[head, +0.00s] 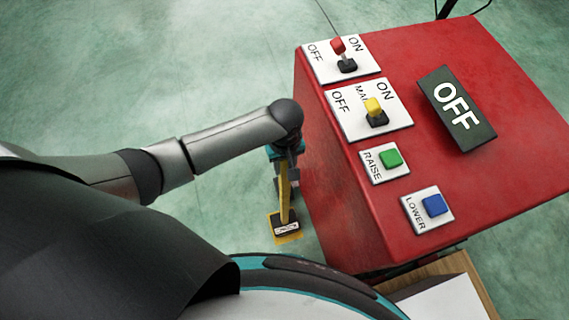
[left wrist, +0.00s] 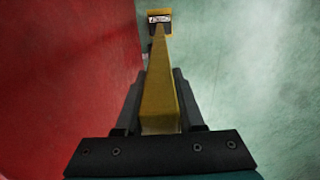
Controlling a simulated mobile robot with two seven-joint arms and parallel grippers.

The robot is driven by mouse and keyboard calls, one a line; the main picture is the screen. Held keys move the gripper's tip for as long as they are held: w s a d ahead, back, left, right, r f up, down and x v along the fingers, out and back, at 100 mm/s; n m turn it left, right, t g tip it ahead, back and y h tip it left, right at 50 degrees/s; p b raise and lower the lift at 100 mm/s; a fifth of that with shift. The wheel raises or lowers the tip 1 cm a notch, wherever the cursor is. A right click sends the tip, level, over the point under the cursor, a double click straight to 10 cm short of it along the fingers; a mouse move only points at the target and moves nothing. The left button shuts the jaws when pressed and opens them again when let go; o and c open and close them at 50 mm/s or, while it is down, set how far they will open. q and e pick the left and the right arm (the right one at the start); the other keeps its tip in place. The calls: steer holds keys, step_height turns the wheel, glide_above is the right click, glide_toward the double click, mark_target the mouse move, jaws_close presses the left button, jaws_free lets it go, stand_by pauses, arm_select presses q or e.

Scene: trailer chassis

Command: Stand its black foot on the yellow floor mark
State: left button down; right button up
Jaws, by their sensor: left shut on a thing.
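My left gripper (head: 284,183) is shut on a yellow bar (head: 284,207) beside the red cabinet, its arm reaching down from the left. The bar also fills the middle of the left wrist view (left wrist: 159,88), between the two dark fingers (left wrist: 158,98). At the bar's far end is a black foot (head: 286,224) with a small white label. The foot shows over the yellow floor mark (head: 289,239), whose yellow edges show around it. I cannot tell whether the foot touches the floor. The foot is small at the top of the left wrist view (left wrist: 159,17). My right gripper is not in view.
The red cabinet (head: 458,190) stands close on the right of my left gripper. On its top are red and yellow switches, a green RAISE button (head: 390,158), a blue LOWER button (head: 434,205) and a dark OFF sign (head: 457,109). The green floor is clear on the left.

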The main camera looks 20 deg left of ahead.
arm_select(q)
steer(key=c, duration=1)
jaws_free()
steer(key=shift+f, duration=0.15)
steer(key=o, duration=0.5)
step_height(320, 180, up, 12)
steer(key=p, duration=0.4)
steer(key=shift+r+p, duration=0.2)
steer(key=shift+p, duration=0.2)
